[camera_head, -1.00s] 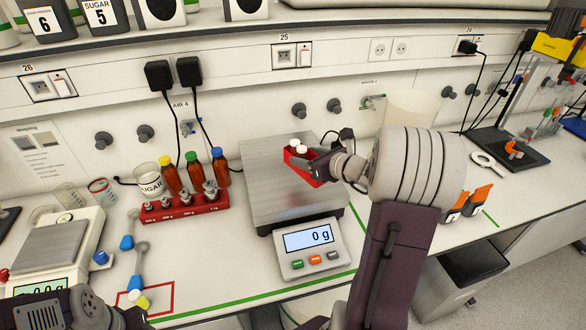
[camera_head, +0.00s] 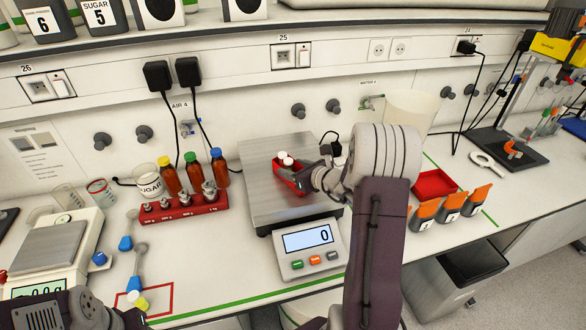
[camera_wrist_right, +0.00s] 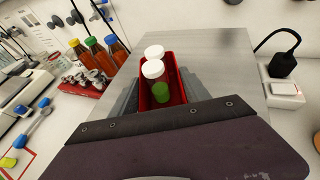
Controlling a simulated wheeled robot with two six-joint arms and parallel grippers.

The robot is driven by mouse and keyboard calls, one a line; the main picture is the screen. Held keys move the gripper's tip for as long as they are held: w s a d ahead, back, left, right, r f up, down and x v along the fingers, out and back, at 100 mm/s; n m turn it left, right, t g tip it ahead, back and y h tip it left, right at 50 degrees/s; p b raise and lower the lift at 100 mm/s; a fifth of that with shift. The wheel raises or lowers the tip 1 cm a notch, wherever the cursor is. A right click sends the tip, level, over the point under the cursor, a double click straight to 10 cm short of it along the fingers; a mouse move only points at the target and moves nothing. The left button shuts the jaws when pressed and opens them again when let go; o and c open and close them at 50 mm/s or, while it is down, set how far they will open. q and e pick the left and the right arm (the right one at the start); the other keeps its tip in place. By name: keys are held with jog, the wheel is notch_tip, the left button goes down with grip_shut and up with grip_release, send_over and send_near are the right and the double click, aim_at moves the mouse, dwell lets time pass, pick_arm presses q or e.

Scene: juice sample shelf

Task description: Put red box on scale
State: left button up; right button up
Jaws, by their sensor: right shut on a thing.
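The red box (camera_head: 286,182) holds white-capped vials, at least one with green contents. My right gripper (camera_head: 308,179) is shut on the box, over the right part of the scale's metal plate (camera_head: 265,207). In the right wrist view the red box (camera_wrist_right: 178,92) sits between the two fingers, with the plate around it. I cannot tell whether the box touches the plate. The scale's display (camera_head: 308,238) reads 0. My left gripper (camera_head: 118,318) is at the bottom left edge, mostly cut off; its jaws are unclear.
A second red box (camera_head: 435,184) stands right of my arm, behind orange-topped holders (camera_head: 450,207). A red weight rack (camera_head: 184,208) and capped brown bottles (camera_head: 194,170) stand left of the scale. A second balance (camera_head: 50,250) is at far left.

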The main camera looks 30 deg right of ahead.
jog(key=o, duration=1.5)
jog(key=shift+f, duration=0.1)
jog(key=shift+s+d+r, duration=0.1)
jog(key=shift+s+r, duration=0.1)
jog(key=shift+r, duration=0.1)
jog(key=v, duration=1.1)
jog(key=shift+s+r, duration=0.1)
jog(key=shift+s, duration=0.15)
